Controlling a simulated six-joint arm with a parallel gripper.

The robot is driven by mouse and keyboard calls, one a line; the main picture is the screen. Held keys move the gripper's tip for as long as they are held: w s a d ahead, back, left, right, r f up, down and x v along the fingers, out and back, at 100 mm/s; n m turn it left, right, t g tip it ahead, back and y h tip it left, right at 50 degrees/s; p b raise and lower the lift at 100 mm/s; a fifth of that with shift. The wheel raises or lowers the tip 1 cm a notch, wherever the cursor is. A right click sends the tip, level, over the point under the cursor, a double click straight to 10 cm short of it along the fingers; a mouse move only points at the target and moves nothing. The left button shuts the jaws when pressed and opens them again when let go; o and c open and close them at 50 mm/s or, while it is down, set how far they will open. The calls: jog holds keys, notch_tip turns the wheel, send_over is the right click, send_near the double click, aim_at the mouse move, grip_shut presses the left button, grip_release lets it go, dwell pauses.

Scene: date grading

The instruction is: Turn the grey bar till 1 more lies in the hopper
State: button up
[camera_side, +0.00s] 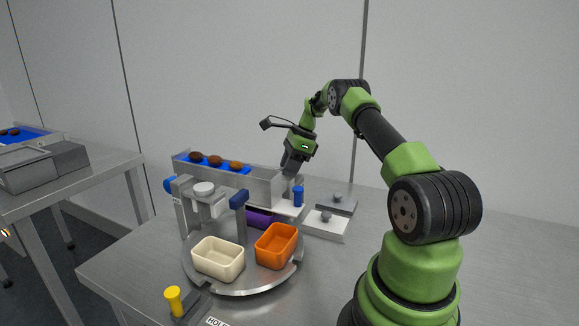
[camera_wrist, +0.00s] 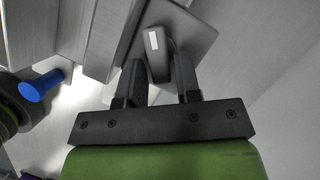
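In the wrist view a grey bar (camera_wrist: 156,58) with a white mark stands on a grey plate (camera_wrist: 197,35). My gripper (camera_wrist: 160,72) has its two dark fingers apart, one on each side of the bar. I cannot tell whether they press on it. In the side view my gripper (camera_side: 291,169) points down at the right end of the feeder; the bar is hidden there. Several dark brown dates, among them one at the right (camera_side: 236,165), lie in a row on the blue belt (camera_side: 181,160). I cannot make out the inside of the hopper.
A round turntable (camera_side: 245,287) carries a cream bin (camera_side: 218,261), an orange bin (camera_side: 276,247) and a partly hidden purple one (camera_side: 261,219). A blue post (camera_side: 298,197) stands near my gripper. A yellow knob (camera_side: 173,300) is at the front; weighted plates (camera_side: 325,226) lie right.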

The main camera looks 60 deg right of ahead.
grip_shut()
jog(key=shift+w+d+n+g, duration=0.2)
jog(key=shift+d+n+g, duration=0.1)
jog(key=shift+n, duration=0.6)
jog(key=shift+a+n+y, duration=0.1)
jog(key=shift+n+y, duration=0.2)
jog(key=shift+n, duration=0.2)
jog(key=shift+o, duration=1.8)
grip_release()
jog(key=shift+r+m, duration=0.1)
jog(key=shift+m, duration=0.3)
